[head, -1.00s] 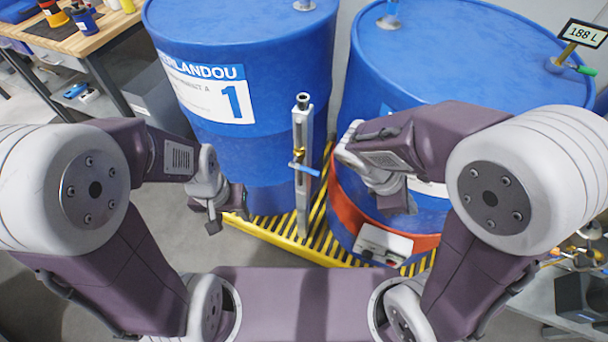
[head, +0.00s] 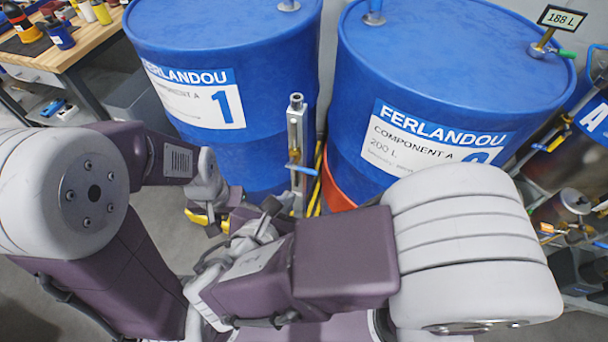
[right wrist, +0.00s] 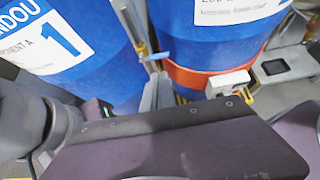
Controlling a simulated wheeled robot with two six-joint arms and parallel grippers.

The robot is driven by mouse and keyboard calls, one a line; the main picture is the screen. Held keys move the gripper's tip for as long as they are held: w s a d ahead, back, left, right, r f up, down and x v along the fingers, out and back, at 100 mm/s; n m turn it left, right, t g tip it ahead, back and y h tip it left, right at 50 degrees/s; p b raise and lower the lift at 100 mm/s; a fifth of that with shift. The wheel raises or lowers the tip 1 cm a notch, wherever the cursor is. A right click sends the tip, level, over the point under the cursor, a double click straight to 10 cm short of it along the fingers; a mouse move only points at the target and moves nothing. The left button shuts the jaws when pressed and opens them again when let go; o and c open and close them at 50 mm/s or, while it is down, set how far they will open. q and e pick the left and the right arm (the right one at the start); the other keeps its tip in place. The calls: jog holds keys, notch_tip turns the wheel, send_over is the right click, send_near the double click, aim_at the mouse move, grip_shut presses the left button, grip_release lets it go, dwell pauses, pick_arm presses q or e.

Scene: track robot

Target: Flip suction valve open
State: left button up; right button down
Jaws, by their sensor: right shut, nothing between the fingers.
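A small valve with a blue lever (head: 302,170) sits on an upright grey metal post (head: 297,130) between two blue drums. The lever sticks out sideways, tilted slightly down to the right. It also shows in the right wrist view (right wrist: 157,56). Other levers show at the right, and no label tells which one is the suction valve. My right gripper (head: 270,206) is shut and empty, left of and nearer than the post, apart from the lever. My left gripper (head: 214,222) hangs low at the left, partly hidden, so its opening is unclear.
The left drum (head: 270,100) and right drum (head: 440,60) stand close behind my arms. A gauge reading 188 L (head: 562,18) tops the right drum. Piping with a blue lever (head: 540,147) stands at the right. A wooden bench (head: 85,45) is at back left.

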aim_at(307, 172)
jog(key=b+x, duration=0.5)
jog(key=x, duration=0.9)
jog(key=shift+d, duration=0.1)
pick_arm(q)
notch_tip(307, 172, down, 5)
jog(key=shift+f, duration=0.15)
